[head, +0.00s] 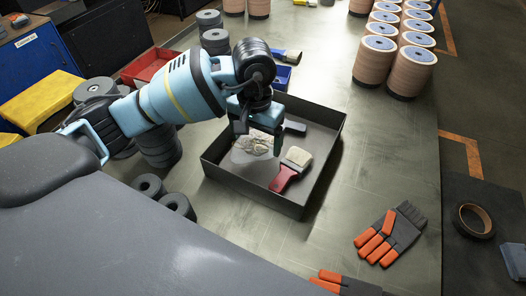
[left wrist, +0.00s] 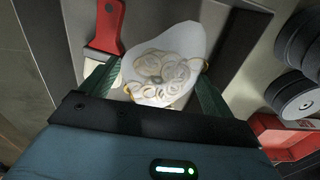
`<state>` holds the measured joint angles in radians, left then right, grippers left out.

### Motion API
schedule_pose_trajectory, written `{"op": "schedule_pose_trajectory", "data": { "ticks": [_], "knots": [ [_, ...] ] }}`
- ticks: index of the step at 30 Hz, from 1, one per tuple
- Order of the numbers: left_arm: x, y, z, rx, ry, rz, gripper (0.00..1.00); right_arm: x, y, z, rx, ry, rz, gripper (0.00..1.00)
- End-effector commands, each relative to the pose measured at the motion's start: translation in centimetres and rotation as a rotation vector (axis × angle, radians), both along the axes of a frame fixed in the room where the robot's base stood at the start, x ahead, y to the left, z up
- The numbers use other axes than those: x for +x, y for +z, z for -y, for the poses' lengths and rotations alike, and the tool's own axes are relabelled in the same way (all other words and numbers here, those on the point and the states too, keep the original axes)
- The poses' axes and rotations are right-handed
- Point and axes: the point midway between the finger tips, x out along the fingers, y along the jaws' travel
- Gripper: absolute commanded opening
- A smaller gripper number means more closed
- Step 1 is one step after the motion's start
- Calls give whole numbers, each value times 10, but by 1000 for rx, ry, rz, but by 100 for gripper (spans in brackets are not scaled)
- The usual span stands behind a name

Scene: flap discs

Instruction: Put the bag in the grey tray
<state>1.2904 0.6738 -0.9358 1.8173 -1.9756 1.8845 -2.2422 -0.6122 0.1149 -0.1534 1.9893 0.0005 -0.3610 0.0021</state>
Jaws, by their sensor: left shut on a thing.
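The grey tray (head: 255,194) is a dark, low-walled box in the middle of the table. The bag (head: 246,150) is clear plastic with pale ring-shaped pieces inside. My left gripper (head: 260,138) is shut on the bag over the left part of the tray, pointing down. The bag also shows between both fingers in the left wrist view (left wrist: 165,65). Whether the bag touches the tray floor I cannot tell. The gripper partly hides the tray's far left side. My right gripper is not in view.
A red-handled brush (head: 288,173) lies in the tray, right of the bag. Grey disc stacks (head: 160,147) stand left of the tray and several flap disc stacks (head: 375,60) at the back right. Orange-and-grey gloves (head: 388,236) lie front right.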

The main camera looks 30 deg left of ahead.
Motion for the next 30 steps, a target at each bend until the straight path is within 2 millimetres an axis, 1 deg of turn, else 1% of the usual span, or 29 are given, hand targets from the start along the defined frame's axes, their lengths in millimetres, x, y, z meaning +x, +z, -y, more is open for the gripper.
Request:
{"op": "schedule_pose_trajectory", "data": {
  "ticks": [1,4,7,11,14,21,30],
  "knots": [
    [-1,-8,0,-1,1,-1,58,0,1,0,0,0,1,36],
    [0,-19,0,-1,1,1,58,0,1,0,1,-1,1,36],
    [1,-23,0,-1,0,3,58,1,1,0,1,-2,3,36],
    [1,-25,0,-1,0,3,58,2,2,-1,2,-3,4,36],
    [0,-31,0,0,0,1,58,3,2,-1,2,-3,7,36],
    [0,-60,1,-2,0,1,58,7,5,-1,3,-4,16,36],
    [0,-63,0,-1,0,2,58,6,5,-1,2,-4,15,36]
  ]
}}
